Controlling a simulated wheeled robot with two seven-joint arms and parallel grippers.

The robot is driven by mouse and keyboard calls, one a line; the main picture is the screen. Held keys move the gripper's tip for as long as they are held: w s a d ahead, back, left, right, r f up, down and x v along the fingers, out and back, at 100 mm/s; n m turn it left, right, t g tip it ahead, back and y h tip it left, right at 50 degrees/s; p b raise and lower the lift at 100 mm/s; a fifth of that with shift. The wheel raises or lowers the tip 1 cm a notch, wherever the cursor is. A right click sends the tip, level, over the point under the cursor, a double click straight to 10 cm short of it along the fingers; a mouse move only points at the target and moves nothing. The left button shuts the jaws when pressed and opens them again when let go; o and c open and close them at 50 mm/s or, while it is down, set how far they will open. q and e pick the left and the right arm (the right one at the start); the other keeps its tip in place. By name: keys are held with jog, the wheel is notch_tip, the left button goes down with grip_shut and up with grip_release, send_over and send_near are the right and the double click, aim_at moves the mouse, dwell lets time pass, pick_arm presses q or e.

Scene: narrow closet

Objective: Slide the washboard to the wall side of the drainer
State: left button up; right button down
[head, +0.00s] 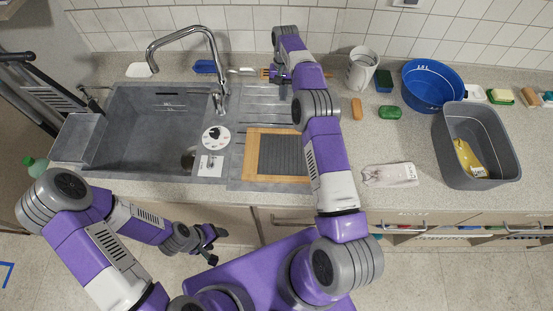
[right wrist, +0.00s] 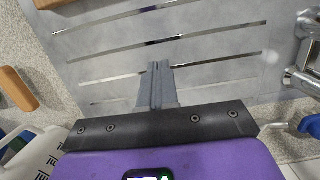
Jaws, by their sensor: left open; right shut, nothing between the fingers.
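The washboard (head: 281,155), a dark ribbed panel in a light wooden frame, lies flat on the front part of the grey grooved drainer (head: 262,104), right of the sink basin. My right forearm hides its right side. A wooden edge of it (right wrist: 55,2) shows at the top left of the right wrist view. My right gripper (head: 283,92) is at the wall side of the drainer, pointing down, apart from the washboard. In the right wrist view its fingers (right wrist: 158,68) are shut and empty over the grooves. My left gripper (head: 217,233) is open and empty in front of the counter.
The faucet (head: 219,95) stands left of the drainer. A white canister (head: 361,69), an orange block (head: 356,108) and a green soap (head: 390,112) are to the right. A blue tub (head: 432,82) and a grey tub (head: 452,150) stand further right. The drainer's grooved rear is largely clear.

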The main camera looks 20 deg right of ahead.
aim_at(278, 168)
jog(key=f, duration=0.1)
jog(key=f+b, duration=0.1)
jog(key=shift+w+f, duration=0.3)
jog(key=shift+w, duration=0.1)
jog(key=shift+f+b, duration=0.35)
jog(key=shift+b, duration=0.25)
pick_arm(q)
jog(key=f, duration=0.3)
jog(key=shift+w+f, duration=0.1)
jog(key=shift+w, duration=0.2)
pick_arm(e)
jog(key=shift+s, duration=0.2)
